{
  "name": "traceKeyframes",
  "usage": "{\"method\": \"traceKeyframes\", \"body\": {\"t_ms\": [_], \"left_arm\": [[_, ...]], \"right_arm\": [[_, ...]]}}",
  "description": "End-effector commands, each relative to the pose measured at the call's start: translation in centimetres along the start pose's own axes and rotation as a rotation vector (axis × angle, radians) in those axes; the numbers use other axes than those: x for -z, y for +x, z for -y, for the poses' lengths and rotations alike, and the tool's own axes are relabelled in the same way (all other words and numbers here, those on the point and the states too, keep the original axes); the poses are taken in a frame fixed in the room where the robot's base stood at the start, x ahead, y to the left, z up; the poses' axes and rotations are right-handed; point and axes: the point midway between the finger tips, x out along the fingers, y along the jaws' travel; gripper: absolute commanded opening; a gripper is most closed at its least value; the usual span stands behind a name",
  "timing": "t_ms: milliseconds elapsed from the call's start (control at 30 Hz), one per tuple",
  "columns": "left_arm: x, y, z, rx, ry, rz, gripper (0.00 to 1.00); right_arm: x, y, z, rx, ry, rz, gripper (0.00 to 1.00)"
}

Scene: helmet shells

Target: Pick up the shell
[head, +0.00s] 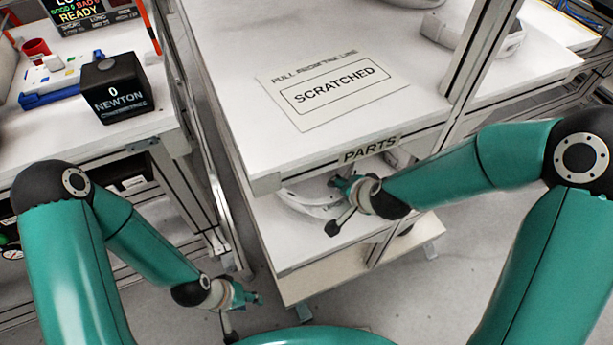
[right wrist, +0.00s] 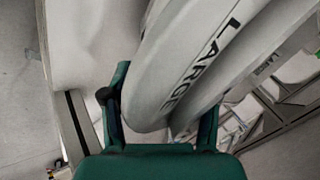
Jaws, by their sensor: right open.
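A pale grey shell (head: 308,203) lies on the lower shelf of the parts rack, partly hidden by the upper shelf and my right gripper. My right gripper (head: 338,206) is open at this shell, its fingers spread. In the right wrist view, a smooth grey shell (right wrist: 150,95) marked LARGE reaches down between the two fingers of the right gripper (right wrist: 161,115). A second curved grey surface (right wrist: 215,95) lies close beside it. Whether the fingers touch the shell cannot be told. My left gripper (head: 244,316) hangs low, left of the rack, with its fingers apart and empty.
The rack's upper shelf (head: 230,95), edge-labelled PARTS, overhangs the right gripper and carries a SCRATCHED sign (head: 340,90). A rack post (head: 473,50) stands at right. On the left bench are a black NEWTON box (head: 117,88), a red cup (head: 36,48) and a display (head: 90,12).

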Motion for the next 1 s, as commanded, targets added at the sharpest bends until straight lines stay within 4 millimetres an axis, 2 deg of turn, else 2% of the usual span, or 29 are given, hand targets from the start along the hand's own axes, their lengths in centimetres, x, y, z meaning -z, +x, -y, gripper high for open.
{"method": "traceKeyframes", "body": {"t_ms": [167, 200, 533, 1000], "left_arm": [[-0.02, -0.09, -0.03, 0.000, 0.000, 0.000, 0.40], [-0.02, -0.09, -0.03, 0.000, 0.000, 0.000, 0.40], [-0.02, -0.09, -0.03, 0.000, 0.000, 0.000, 0.40], [-0.02, -0.24, -0.08, 0.000, 0.000, 0.000, 0.40]], "right_arm": [[0.26, -0.25, -0.31, -0.002, 0.008, -0.007, 0.60], [0.30, -0.28, -0.37, -0.003, 0.009, -0.008, 0.57], [0.44, -0.33, -0.54, -0.004, 0.013, -0.010, 0.02], [0.60, -0.51, -0.42, -0.003, 0.014, -0.013, 0.00]]}}
